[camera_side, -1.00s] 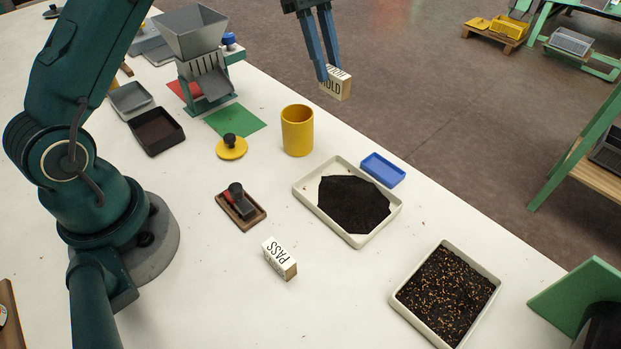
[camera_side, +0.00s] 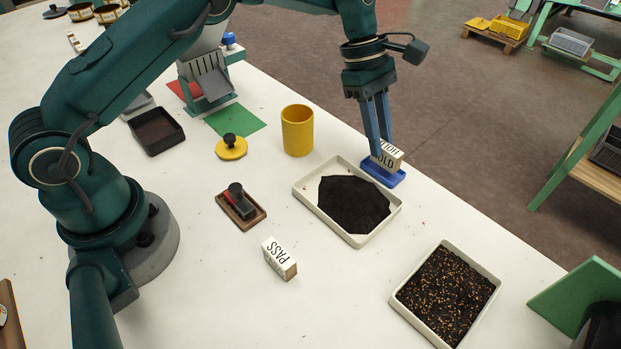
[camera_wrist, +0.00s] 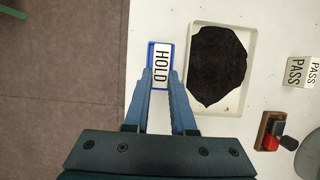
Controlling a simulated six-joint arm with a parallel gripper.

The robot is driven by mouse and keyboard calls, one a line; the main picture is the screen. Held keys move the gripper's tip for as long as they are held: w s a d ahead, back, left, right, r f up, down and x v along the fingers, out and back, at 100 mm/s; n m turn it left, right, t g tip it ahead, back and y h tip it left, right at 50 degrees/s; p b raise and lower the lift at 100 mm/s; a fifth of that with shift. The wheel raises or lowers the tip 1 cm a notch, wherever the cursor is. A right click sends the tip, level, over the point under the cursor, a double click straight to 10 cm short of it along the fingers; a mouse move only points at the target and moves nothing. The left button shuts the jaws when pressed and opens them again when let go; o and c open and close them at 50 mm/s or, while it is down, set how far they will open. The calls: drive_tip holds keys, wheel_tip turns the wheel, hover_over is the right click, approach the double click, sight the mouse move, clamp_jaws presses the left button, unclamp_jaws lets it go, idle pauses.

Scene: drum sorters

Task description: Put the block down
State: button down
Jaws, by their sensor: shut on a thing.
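The block marked HOLD (camera_side: 388,157) is cream-coloured with black letters. In the wrist view the block (camera_wrist: 161,64) lies within the outline of the blue tray (camera_wrist: 150,54), between my fingertips (camera_wrist: 161,78).
A white tray of dark soil (camera_side: 347,202) stands close beside the blue tray. A yellow cup (camera_side: 297,131) is to the left. A PASS block (camera_side: 279,258), a stamp on a wooden base (camera_side: 240,206) and a seed tray (camera_side: 446,295) are nearer. The table edge is close to the right.

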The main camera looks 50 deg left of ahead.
drive_tip(key=shift+f, duration=0.75)
drive_tip(key=shift+f, duration=0.15)
drive_tip(key=c, duration=0.8)
unclamp_jaws()
drive_tip(key=shift+o, duration=0.2)
